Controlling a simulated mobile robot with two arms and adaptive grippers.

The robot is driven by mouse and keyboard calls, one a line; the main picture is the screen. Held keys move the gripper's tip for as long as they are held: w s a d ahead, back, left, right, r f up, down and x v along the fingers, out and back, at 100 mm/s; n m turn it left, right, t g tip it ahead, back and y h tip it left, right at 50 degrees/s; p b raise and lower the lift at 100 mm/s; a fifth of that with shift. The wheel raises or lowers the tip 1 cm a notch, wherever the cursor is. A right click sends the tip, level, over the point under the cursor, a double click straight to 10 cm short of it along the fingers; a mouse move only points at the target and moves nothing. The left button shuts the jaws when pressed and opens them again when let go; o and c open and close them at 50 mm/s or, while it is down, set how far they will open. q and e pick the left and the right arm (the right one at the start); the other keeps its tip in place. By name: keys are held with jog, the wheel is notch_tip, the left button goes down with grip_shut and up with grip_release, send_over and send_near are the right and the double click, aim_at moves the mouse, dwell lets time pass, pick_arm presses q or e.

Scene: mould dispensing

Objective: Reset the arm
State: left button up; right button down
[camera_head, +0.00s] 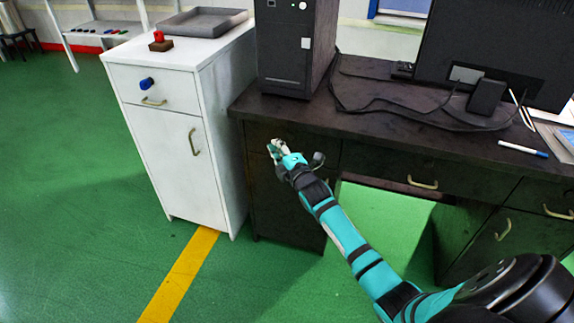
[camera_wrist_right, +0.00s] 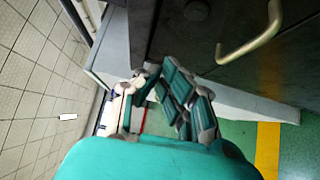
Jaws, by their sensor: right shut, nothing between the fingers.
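My right gripper (camera_head: 276,148) reaches in on the teal and black right arm from the lower right of the head view. It is in front of the dark desk's drawer front, below the computer tower, and its fingers look closed and hold nothing. In the right wrist view the same gripper (camera_wrist_right: 156,95) shows its teal and pale fingers curled together, with no object between them. A brass handle (camera_wrist_right: 250,38) on a dark panel is close to the fingers but apart from them. My left gripper is not in the head view.
The dark desk (camera_head: 400,125) carries a computer tower (camera_head: 288,45), a monitor (camera_head: 490,40), cables and a pen (camera_head: 523,149). Left of it stands a white cabinet (camera_head: 165,140) with a grey tray (camera_head: 202,22) and a red-topped block (camera_head: 160,42). Green floor (camera_head: 70,170) lies clear at left.

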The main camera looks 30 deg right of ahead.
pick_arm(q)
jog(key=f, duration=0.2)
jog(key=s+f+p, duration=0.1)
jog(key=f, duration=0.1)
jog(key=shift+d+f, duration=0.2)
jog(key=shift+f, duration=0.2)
pick_arm(e)
jog(key=s, duration=0.8)
jog(key=shift+f, duration=0.25)
jog(key=shift+f, duration=0.1)
